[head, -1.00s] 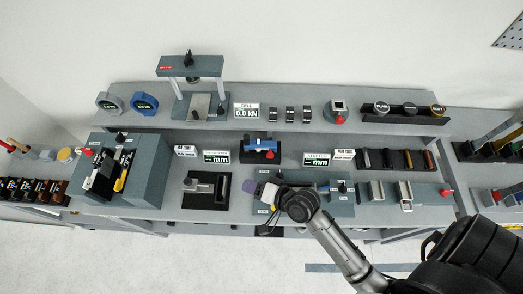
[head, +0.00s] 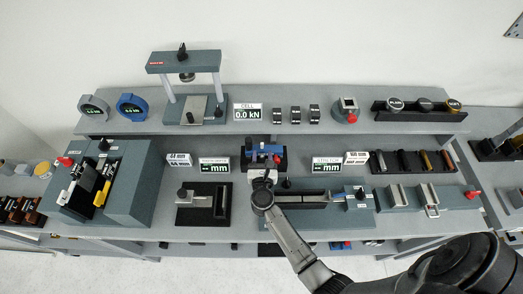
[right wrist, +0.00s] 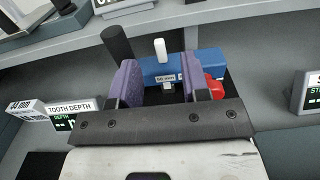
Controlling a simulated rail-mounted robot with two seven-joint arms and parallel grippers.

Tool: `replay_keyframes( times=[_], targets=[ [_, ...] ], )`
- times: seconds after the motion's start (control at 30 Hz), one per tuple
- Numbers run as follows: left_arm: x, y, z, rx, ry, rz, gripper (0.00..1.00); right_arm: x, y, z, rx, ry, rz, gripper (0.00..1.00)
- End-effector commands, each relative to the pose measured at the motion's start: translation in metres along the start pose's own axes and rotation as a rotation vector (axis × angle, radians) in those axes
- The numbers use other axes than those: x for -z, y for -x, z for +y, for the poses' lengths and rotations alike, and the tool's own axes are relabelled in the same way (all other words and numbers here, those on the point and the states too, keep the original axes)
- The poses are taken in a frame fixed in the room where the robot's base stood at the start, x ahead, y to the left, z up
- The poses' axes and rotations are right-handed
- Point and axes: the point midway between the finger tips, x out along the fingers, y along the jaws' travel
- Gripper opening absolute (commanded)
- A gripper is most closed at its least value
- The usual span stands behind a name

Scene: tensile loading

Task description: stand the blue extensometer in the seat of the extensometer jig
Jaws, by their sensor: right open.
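The blue extensometer (head: 262,149), a blue body with a white peg on top and a red knob at its right end, is on a black holder (head: 283,160) in the middle of the bench. It also shows in the right wrist view (right wrist: 210,64). My right gripper (head: 263,174) is just in front of it. In the right wrist view my right gripper (right wrist: 157,72) has its two purple fingers apart, reaching toward the blue body's near side; contact cannot be told. I cannot tell for certain which fixture is the extensometer jig. My left gripper is not in view.
Display signs (head: 215,165) (head: 327,166) flank the holder. A long grey fixture (head: 335,217) lies in front, under my right arm, and a black-based fixture (head: 190,215) is to its left. A dark post (right wrist: 117,45) stands near the left finger.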

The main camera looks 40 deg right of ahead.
Motion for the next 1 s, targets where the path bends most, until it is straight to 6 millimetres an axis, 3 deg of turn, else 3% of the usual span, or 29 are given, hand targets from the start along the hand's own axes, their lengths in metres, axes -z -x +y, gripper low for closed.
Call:
replay_keyframes(
  times=[0.33,0.73,1.0],
  targets=[
    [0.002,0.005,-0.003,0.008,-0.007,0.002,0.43,-0.002,-0.048,0.0,-0.003,0.005,-0.003,0.43],
    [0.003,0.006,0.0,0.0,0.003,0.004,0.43,-0.001,-0.057,0.0,-0.003,0.004,-0.002,0.43],
    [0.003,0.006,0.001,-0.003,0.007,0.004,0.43,-0.001,-0.057,0.0,-0.003,0.004,-0.003,0.18]
  ],
)
